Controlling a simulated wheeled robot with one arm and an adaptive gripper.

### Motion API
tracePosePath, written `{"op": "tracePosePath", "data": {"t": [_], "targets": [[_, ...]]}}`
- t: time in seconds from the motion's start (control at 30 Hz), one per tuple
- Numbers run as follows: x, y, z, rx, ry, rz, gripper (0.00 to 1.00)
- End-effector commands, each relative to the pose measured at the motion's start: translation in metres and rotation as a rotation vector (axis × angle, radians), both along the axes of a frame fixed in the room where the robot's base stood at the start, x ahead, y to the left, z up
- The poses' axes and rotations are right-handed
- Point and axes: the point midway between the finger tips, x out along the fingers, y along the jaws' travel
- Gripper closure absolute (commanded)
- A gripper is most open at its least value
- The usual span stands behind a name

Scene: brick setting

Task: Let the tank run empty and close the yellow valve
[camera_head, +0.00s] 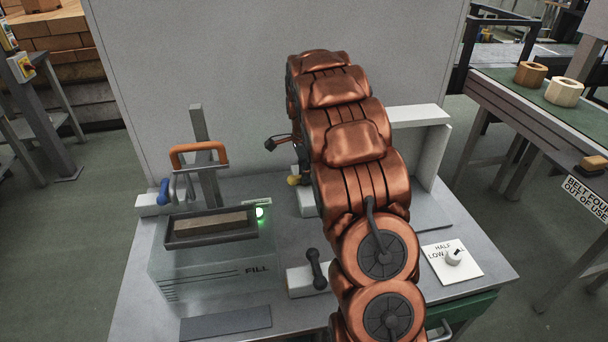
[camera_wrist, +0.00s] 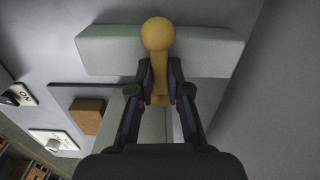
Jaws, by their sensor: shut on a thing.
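The yellow valve (camera_wrist: 157,36) shows in the wrist view as a lever with a round knob end, in front of a pale block. My gripper (camera_wrist: 161,88) is shut on the lever, one dark finger on each side. In the head view only a small bit of the yellow valve (camera_head: 293,181) shows beside my copper arm, which hides the rest and most of my gripper. The clear tank (camera_head: 212,282) stands at the left of the bench, marked FILL. I cannot make out a water level in it.
A green lamp (camera_head: 259,212) glows at the tank's top edge. A blue-handled lever (camera_head: 164,191) and an orange handle (camera_head: 198,152) stand behind the tank. A black lever (camera_head: 316,269) is right of it. A dial (camera_head: 453,257) sits at the bench's right.

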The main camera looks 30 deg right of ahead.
Motion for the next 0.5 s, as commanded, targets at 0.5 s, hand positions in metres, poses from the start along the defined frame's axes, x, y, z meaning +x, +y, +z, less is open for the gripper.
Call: {"op": "tracePosePath", "data": {"t": [0.5], "targets": [[0.0030,0.0018,0.0015,0.001,-0.008,-0.083,1.00]]}}
